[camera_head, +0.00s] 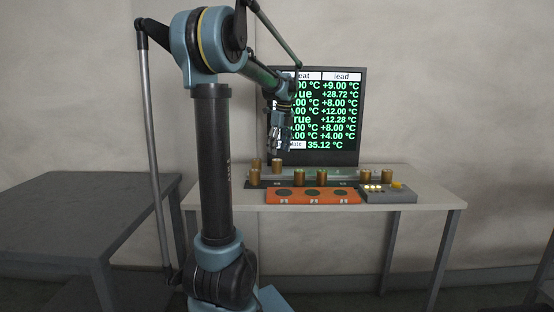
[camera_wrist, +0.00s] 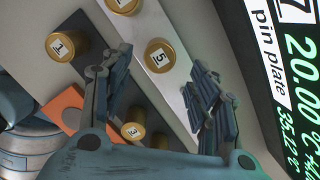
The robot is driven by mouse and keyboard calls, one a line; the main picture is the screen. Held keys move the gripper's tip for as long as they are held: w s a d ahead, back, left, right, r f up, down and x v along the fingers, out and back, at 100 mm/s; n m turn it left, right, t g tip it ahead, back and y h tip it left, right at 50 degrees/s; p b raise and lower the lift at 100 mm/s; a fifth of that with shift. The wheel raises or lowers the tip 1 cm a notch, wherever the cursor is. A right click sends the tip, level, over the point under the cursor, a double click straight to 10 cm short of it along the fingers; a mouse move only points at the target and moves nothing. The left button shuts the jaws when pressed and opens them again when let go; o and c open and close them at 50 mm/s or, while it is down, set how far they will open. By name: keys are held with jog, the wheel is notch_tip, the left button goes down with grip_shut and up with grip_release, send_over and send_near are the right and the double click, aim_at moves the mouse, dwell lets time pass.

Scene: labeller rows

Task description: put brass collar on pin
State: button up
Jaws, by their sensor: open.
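Several brass cylinders with white number labels stand on the table; I cannot tell which is the brass collar. In the wrist view, number 5 (camera_wrist: 158,55) shows between my open fingertips, on a pale strip. Number 1 (camera_wrist: 65,43) is to its left, number 3 (camera_wrist: 132,133) is below, and another is cut off at the top edge. In the head view my gripper (camera_head: 277,150) is over the left of the table, just above a brass cylinder (camera_head: 277,165). The fingers look empty. I cannot make out a pin.
An orange block (camera_head: 312,197) with dark round spots lies at the table's (camera_head: 425,195) front, beside a grey box (camera_head: 390,197) with lit buttons. A display (camera_head: 346,157) stands behind. A dark table (camera_head: 80,210) is at left. The right end is clear.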

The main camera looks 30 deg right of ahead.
aim_at(280, 160)
jog(key=shift+s+d+r, duration=0.1)
jog(key=shift+s+r, duration=0.1)
jog(key=shift+r, duration=1.05)
jog(key=shift+s+r, duration=0.2)
jog(key=shift+r, duration=1)
